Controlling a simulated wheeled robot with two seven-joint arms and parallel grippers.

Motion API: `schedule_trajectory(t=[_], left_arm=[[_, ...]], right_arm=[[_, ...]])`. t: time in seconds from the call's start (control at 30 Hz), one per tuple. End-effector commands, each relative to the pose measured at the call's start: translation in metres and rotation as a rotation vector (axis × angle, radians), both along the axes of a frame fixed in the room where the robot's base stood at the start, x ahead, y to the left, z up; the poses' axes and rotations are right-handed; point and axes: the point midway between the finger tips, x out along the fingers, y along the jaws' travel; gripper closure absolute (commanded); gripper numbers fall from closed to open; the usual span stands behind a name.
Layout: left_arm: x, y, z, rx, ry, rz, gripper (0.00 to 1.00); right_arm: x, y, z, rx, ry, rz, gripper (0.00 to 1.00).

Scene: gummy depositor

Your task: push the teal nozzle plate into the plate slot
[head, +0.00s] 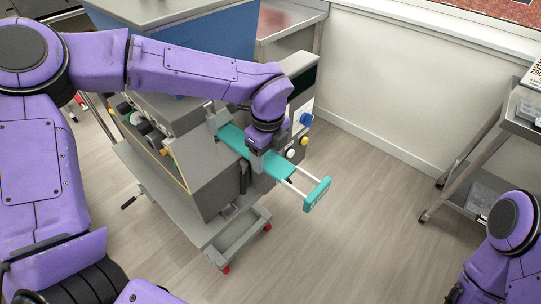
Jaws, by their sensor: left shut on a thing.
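The teal nozzle plate (274,163) sticks partly out of the front of the grey depositor machine (203,168). Its inner end lies at the plate slot, whose mouth is mostly hidden by the plate and my arm. The plate's outer end has two pale rods and a teal handle bar (317,195) that stands clear of the machine, over the floor. My left gripper (258,150) is above the plate, shut on it near its middle; the fingertips are mostly hidden. My right arm shows at the lower right edge, but its gripper is out of view.
The depositor stands on a grey wheeled frame (238,236) with red-tipped feet. A blue knob (306,119) and yellow and white buttons are on the panel beside the plate. A metal cart (487,160) stands at the right. The floor between them is clear.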

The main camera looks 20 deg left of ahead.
Motion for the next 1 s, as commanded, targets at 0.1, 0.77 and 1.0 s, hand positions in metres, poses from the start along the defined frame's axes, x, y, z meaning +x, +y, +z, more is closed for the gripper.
schedule_trajectory(t=[0.1,0.77,1.0], left_arm=[[0.002,0.004,0.001,0.000,-0.001,0.001,0.94],[0.010,0.026,0.001,0.000,-0.001,0.002,0.94],[0.013,0.033,0.001,-0.001,-0.001,0.001,0.94]], right_arm=[[0.000,0.000,0.002,0.000,0.000,0.000,0.17],[0.000,0.000,0.009,0.000,0.000,0.000,0.17],[0.000,0.000,0.012,0.000,0.000,0.000,0.17]])
